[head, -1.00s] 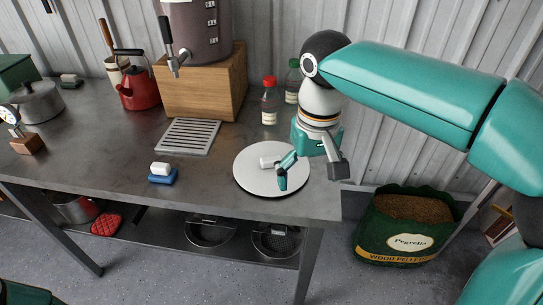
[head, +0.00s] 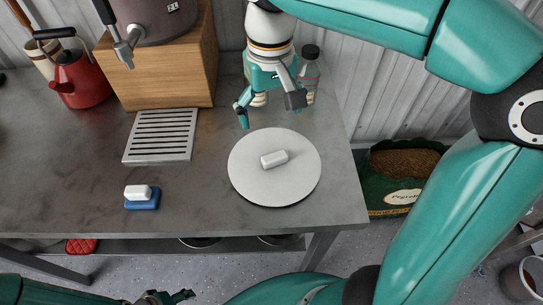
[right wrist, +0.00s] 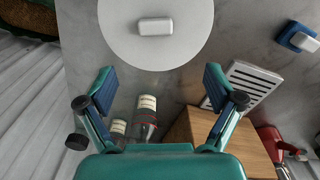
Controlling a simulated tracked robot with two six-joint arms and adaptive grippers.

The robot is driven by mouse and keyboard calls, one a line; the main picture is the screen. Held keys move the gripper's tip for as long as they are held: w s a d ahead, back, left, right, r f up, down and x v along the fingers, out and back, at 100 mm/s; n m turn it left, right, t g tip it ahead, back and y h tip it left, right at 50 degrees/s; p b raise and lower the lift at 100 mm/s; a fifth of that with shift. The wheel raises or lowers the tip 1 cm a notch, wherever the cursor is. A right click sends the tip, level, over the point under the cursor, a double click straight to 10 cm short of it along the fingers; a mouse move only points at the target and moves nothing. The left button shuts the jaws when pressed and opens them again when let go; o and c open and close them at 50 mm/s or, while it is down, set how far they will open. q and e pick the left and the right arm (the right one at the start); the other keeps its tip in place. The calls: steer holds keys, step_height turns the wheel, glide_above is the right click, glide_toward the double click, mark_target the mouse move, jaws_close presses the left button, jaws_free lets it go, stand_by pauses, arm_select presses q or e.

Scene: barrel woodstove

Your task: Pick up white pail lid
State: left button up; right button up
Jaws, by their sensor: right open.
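The white pail lid (head: 252,183) lies flat on the metal bench near its right front corner. It is a round disc with a short white bar handle (head: 274,159) in the middle. The lid also shows at the top of the right wrist view (right wrist: 120,45), cut off by the frame edge. My right gripper (head: 270,110) is open and empty, behind the lid's far edge in the head view. In the wrist view the handle lies beyond the space between its fingers. My left gripper (head: 172,297) shows only partly at the bottom edge, away from the lid.
Bottles (right wrist: 145,112) stand close by my right gripper. A wooden box (head: 160,75) holds a large urn, with a slatted drip tray (head: 160,135) before it. A blue and white block (head: 141,198) and a red kettle (head: 80,78) stand left. Bench around the lid's front is clear.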

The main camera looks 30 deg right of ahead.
glide_above(275, 156)
steer(key=f, duration=0.8)
steer(key=shift+w+a+f+b, duration=0.15)
steer(key=shift+w+a+b, duration=0.15)
steer(key=shift+a+b, duration=0.1)
steer(key=shift+s+d+f, duration=0.1)
steer(key=shift+f, duration=0.9)
steer(key=shift+s+d+f, duration=0.1)
steer(key=shift+d+f, duration=0.05)
steer(key=shift+f, duration=0.8)
steer(key=shift+s+d+f, duration=0.1)
steer(key=shift+f, duration=0.9)
steer(key=c, duration=1.3)
